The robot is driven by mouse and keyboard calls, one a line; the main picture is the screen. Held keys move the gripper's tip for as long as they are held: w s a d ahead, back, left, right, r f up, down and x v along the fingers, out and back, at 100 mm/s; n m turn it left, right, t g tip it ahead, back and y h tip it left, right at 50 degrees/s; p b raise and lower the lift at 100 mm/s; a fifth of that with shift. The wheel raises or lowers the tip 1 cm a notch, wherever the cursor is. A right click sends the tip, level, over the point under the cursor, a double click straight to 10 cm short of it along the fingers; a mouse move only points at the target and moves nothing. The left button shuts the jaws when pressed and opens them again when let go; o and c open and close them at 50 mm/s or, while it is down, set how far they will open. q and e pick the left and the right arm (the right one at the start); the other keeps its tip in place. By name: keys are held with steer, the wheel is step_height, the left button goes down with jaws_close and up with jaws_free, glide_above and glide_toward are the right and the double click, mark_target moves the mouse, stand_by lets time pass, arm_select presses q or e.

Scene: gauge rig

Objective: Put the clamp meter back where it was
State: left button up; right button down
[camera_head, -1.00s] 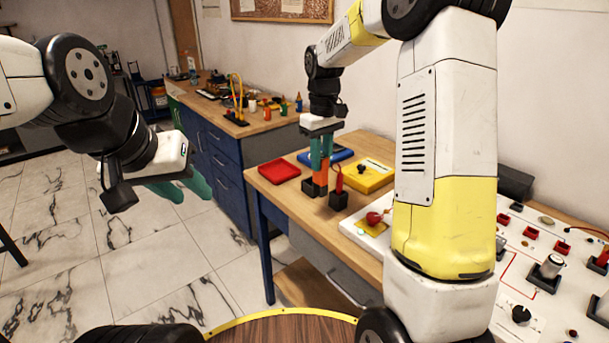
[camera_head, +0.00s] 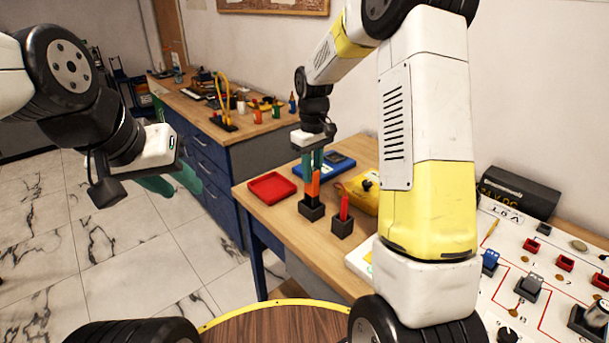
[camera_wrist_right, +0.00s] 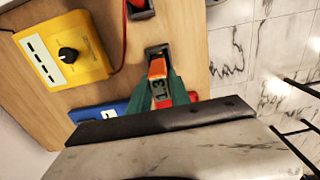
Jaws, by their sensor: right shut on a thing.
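My right gripper (camera_head: 312,160) is shut on an upright orange tool (camera_head: 313,187), which I take to be the clamp meter. Its lower end is at a small black holder (camera_head: 311,209) on the wooden bench; how deep it sits I cannot tell. In the right wrist view the orange tool (camera_wrist_right: 157,68) shows a dark label with digits between the green fingers, with the holder (camera_wrist_right: 156,50) just beyond. My left gripper (camera_head: 172,183) is open and empty over the floor at the left, away from the bench.
A second black holder (camera_head: 342,226) with a red tool (camera_head: 344,206) stands close beside. A red tray (camera_head: 272,188), a blue item (camera_head: 332,165) and a yellow meter box (camera_wrist_right: 62,50) lie around them. A white circuit panel (camera_head: 520,262) is at the right.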

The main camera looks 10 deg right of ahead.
mark_target(312, 186)
steer(key=shift+f, duration=1.85)
steer(key=c, duration=1.2)
jaws_free()
steer(key=shift+f, duration=0.15)
